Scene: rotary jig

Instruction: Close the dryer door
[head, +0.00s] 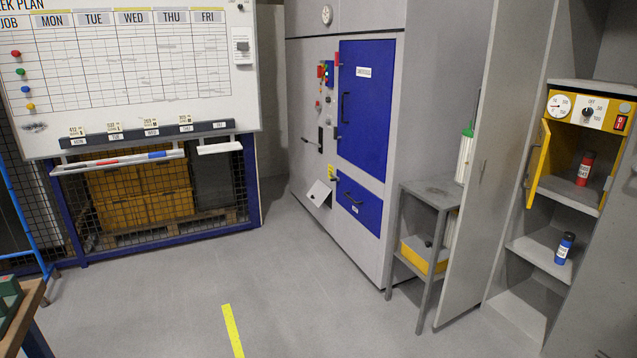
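A small dryer (590,109) with a yellow front stands in an open grey cabinet at the right of the head view. Its panel carries a round gauge, a dial and a red switch. Its yellow door (538,165) is open, swung out on the left side of the opening. A red bottle (585,168) stands upright inside the dryer. Neither of my grippers is in view.
The tall grey cabinet door (492,160) stands open left of the dryer. A blue bottle (564,248) stands on the shelf below. A small grey table (427,192) stands left of that door. The floor (300,300) in the middle is clear.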

